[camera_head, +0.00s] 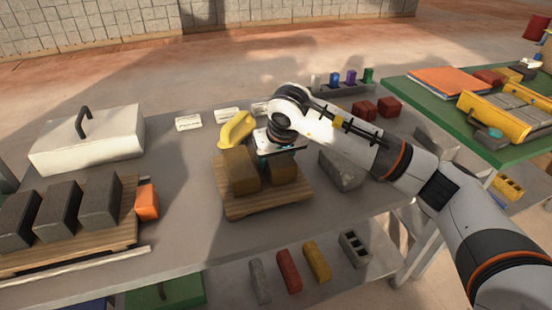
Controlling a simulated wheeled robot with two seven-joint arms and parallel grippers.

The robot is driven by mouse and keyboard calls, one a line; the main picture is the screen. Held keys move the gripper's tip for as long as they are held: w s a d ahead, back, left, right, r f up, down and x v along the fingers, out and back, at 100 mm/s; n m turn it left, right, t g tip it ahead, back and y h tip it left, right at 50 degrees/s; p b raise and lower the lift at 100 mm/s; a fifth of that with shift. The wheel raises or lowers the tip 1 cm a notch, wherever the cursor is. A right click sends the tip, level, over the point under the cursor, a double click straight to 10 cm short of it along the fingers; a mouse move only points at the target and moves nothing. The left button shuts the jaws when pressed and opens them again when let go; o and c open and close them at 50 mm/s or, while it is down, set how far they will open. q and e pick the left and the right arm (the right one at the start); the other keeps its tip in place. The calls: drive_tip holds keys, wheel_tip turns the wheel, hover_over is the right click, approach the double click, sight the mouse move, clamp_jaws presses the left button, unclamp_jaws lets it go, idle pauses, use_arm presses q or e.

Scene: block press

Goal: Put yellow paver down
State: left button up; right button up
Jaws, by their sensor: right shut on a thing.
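A wooden pallet (262,203) stands on the middle of the grey table. A tall ochre-yellow paver (240,173) stands on its left part. A second ochre-yellow paver (281,173) is at its right part, directly under my right gripper (277,156). My right gripper points down and is shut on this right paver, hiding its top. Whether the held paver rests fully on the pallet cannot be told. My left gripper is not in view.
A bright yellow curved object (236,130) is close behind the left paver. A grey stone block (343,169) stands right of the pallet. Dark blocks (62,210) and an orange block (147,202) are at left. Red blocks (364,110) are behind.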

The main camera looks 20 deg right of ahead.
drive_tip(key=shift+w+f, duration=0.1)
drive_tip(key=shift+f, duration=0.05)
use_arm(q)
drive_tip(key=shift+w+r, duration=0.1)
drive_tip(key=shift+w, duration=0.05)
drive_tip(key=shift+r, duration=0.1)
use_arm(e)
drive_tip(key=o, duration=1.6)
drive_tip(key=shift+f, duration=0.1)
drive_tip(key=v, duration=1)
drive_tip(key=shift+s+r+p, duration=0.25)
drive_tip(key=shift+r+p, duration=0.05)
drive_tip(key=shift+r, duration=0.05)
drive_tip(key=shift+s+r, duration=0.3)
drive_tip(key=shift+r, duration=0.35)
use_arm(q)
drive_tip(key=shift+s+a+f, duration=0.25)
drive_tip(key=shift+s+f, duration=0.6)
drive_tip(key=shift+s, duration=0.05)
